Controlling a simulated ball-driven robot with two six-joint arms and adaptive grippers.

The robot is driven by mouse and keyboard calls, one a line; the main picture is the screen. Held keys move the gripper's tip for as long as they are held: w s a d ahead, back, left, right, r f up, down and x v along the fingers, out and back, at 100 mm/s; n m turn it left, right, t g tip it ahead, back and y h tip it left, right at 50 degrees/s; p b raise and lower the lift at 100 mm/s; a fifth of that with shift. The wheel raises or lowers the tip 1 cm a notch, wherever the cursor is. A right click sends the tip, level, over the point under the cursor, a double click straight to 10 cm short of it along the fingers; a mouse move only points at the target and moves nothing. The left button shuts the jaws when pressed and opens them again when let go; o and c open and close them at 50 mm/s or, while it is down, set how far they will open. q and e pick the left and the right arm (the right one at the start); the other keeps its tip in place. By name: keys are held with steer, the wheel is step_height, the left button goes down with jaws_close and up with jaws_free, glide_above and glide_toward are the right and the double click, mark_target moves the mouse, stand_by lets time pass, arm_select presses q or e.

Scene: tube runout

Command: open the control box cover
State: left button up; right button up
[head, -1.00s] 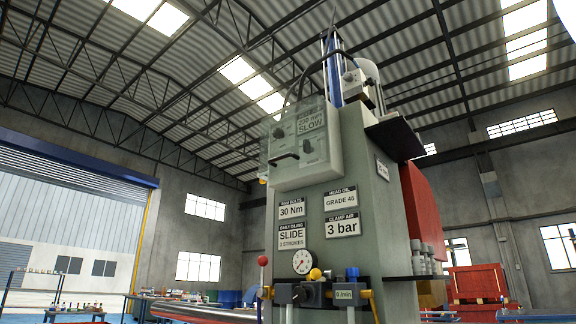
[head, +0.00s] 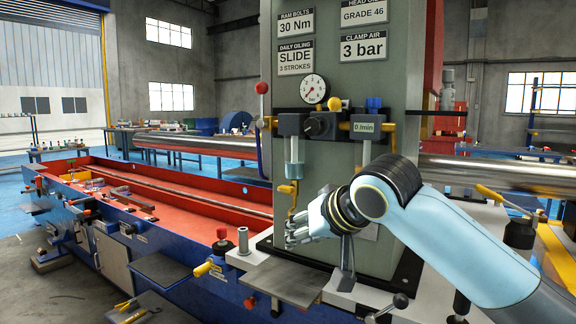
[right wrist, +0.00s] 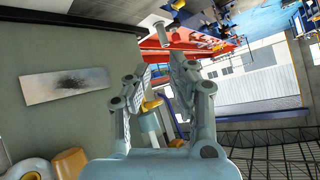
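The control box and its cover are outside both current views; the head view shows only the lower part of the grey-green machine column (head: 400,120). My right gripper (head: 298,229) is in front of the column's foot, low and left, below the air unit (head: 320,125). In the right wrist view its two fingers (right wrist: 160,82) stand apart with a gap between them. A yellow part (right wrist: 151,105) shows in that gap, seemingly beyond the fingers. I see nothing clearly held. My left gripper is not in view.
A clear bowl (head: 294,170) hangs below. The long blue bench with a red bed (head: 180,188) runs left. A steel plate (head: 287,284) lies below the gripper.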

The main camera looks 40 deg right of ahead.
steer(key=w+d+r+m+t, duration=0.1)
steer(key=w+r+m+t, duration=0.15)
steer(key=r, duration=1.15)
steer(key=w+r+m+t, duration=0.1)
steer(key=w+r+t, duration=0.15)
steer(key=r, duration=1.15)
steer(key=s+d+r+m+t+y, duration=0.15)
steer(key=s+r, duration=0.25)
steer(key=r, duration=0.7)
steer(key=s+d+r+m+t, duration=0.1)
steer(key=s+r+m+t, duration=0.15)
steer(key=r, duration=0.95)
steer(key=shift+n+t, duration=0.35)
steer(key=shift+t, duration=0.05)
steer(key=p+x, duration=0.1)
steer(key=x, duration=0.2)
steer(key=p+x, duration=0.3)
steer(key=x, duration=0.2)
steer(key=shift+w+a+p, duration=0.35)
steer(key=shift+w, duration=0.6)
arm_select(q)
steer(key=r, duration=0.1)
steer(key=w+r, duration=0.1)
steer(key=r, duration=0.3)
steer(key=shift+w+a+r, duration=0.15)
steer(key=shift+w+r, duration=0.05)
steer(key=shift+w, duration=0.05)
arm_select(e)
jaws_close()
